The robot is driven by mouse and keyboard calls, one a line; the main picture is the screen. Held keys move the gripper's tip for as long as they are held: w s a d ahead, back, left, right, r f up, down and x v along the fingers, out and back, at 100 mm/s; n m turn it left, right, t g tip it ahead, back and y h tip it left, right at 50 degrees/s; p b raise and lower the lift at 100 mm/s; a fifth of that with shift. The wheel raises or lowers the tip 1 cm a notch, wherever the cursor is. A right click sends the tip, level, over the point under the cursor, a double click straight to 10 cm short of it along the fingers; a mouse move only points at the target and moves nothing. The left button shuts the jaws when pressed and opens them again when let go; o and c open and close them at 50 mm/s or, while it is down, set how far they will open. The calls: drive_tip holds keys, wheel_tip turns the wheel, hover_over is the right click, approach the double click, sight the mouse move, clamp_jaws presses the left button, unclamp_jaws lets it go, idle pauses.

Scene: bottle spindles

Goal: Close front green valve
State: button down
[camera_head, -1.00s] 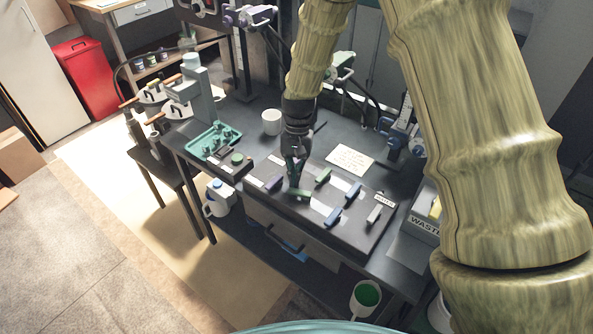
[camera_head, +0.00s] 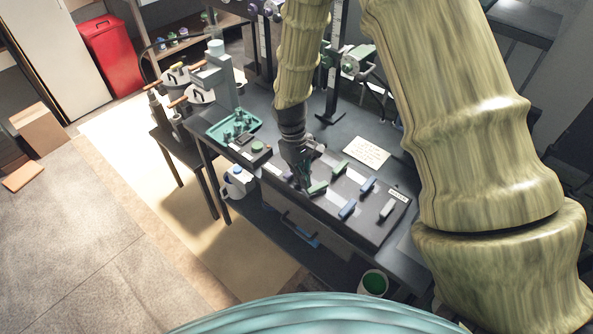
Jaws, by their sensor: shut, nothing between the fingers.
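The front green valve (camera_head: 318,188) has a short green bar handle on a dark panel (camera_head: 360,223) on the workbench. Its handle slants up to the right, roughly like the back green handle (camera_head: 340,167). My gripper (camera_head: 304,184) points down at the left end of the front green handle. Its fingers are shut with nothing seen between them. I cannot tell whether they touch the handle. The gripper and arm hide part of the panel around the purple handle.
A paper note (camera_head: 366,151) lies behind. A teal tray (camera_head: 234,125) is at the left. A white bucket (camera_head: 373,284) with green inside stands below right.

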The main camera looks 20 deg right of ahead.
drive_tip(key=shift+s+a+n+h+p, duration=0.15)
drive_tip(key=shift+s+n, duration=0.2)
drive_tip(key=shift+n, duration=0.25)
drive_tip(key=shift+s+a+n+h+p, duration=0.15)
drive_tip(key=shift+s+n, duration=0.15)
drive_tip(key=shift+n, duration=0.3)
drive_tip(key=v, duration=1.2)
drive_tip(key=shift+s, duration=0.15)
